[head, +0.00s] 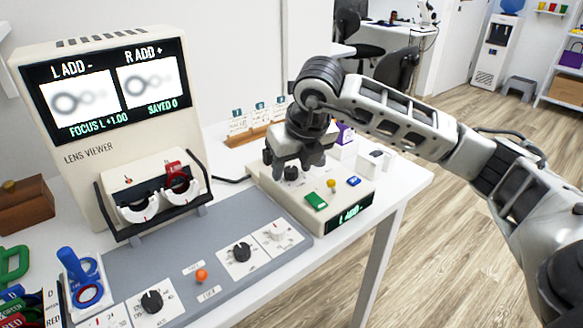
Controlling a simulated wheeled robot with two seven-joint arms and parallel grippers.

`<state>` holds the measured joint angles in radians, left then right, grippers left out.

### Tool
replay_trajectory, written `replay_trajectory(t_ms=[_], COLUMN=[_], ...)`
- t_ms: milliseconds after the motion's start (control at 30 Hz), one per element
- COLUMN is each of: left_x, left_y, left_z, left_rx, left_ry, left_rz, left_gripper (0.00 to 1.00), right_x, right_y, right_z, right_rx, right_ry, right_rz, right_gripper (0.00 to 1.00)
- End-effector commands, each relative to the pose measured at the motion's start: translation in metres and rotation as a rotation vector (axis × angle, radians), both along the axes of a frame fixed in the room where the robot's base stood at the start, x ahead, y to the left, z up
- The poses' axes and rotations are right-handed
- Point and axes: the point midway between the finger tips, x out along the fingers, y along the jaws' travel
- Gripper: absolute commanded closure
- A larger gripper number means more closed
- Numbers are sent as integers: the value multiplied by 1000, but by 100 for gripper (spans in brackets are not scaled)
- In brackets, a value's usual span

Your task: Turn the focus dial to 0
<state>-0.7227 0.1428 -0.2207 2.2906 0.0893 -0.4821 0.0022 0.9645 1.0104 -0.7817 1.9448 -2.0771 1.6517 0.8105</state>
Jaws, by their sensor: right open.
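The lens viewer (85,185) stands at the left. My right gripper (292,168) is open, pointing down over the dark dial; contact is unclear. My left gripper is out of view.
A grey panel in front holds black knobs (242,252), a white knob (277,231) and an orange ball knob (201,276). The box's front display (349,214) reads "L ADD". White blocks and a card rack (250,134) stand behind. Blue and green handled items crowd the left.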

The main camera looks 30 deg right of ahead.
Motion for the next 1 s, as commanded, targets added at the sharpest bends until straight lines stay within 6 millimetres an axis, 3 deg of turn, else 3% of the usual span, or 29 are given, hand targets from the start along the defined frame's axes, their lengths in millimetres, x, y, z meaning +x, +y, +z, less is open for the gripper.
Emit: replay_trajectory(t_ms=[167, 300, 333, 667, 1000], left_x=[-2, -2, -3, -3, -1], left_y=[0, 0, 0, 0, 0], left_z=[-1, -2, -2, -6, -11], left_rx=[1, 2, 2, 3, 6], left_ry=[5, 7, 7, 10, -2], left_rz=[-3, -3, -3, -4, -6], left_gripper=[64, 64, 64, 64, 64], right_x=[0, 0, 0, 0, 1], right_y=[0, 0, 0, 0, -2], right_z=[0, 0, 0, 0, -1], right_rx=[0, 1, 1, 1, 3], right_ry=[0, 0, 0, 1, -1], right_rz=[0, 0, 0, 31, 239], right_gripper=[53, 92, 98, 98, 98])
